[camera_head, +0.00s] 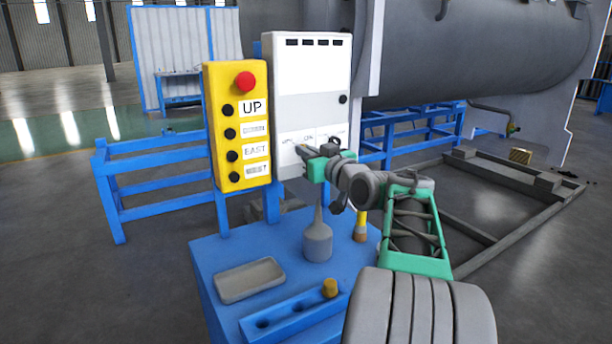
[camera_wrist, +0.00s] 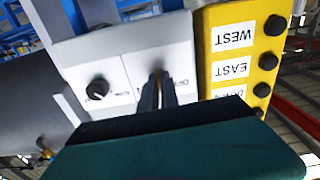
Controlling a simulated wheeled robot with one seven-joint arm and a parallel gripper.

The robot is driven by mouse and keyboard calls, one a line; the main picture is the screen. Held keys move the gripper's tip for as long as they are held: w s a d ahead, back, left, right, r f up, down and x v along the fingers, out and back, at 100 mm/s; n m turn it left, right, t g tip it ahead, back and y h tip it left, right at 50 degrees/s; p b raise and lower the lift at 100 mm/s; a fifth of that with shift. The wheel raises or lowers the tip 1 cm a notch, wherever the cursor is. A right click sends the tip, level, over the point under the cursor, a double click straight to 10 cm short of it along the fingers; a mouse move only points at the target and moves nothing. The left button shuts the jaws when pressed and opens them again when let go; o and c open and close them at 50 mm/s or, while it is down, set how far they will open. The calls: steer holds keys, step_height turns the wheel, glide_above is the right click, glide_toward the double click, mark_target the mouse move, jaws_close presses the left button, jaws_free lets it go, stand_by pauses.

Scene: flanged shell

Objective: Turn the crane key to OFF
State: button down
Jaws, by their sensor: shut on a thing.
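The white control cabinet (camera_head: 308,95) stands upright behind the blue bench, with small labels along its lower face. My gripper (camera_head: 303,152) reaches it from the right at this lower strip. In the wrist view, which is turned upside down, the two dark fingers of my gripper (camera_wrist: 158,92) are closed around the key (camera_wrist: 158,82) on the panel. Only a thin brownish strip of the key shows between them. An OFF-like label, partly covered, lies just right of the fingers. The key's exact angle is hidden. A separate black knob (camera_wrist: 98,88) sits to the left on the same panel.
A yellow pendant box (camera_head: 238,128) with a red button and several black ones stands close to the cabinet. The blue bench (camera_head: 215,310) below holds a grey tray (camera_head: 249,280), a grey funnel-shaped oiler (camera_head: 318,240) and a drilled blue block (camera_head: 290,318). A large grey shell (camera_head: 460,50) lies behind.

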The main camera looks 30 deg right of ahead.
steer(key=n+b, duration=0.8)
steer(key=b, duration=0.2)
steer(key=shift+f+b, duration=0.15)
steer(key=shift+b, duration=0.2)
steer(key=shift+n, duration=0.4)
steer(key=c, duration=1.6)
jaws_free()
steer(key=shift+s, duration=0.1)
steer(key=s, duration=0.7)
steer(key=shift+s+a, duration=0.3)
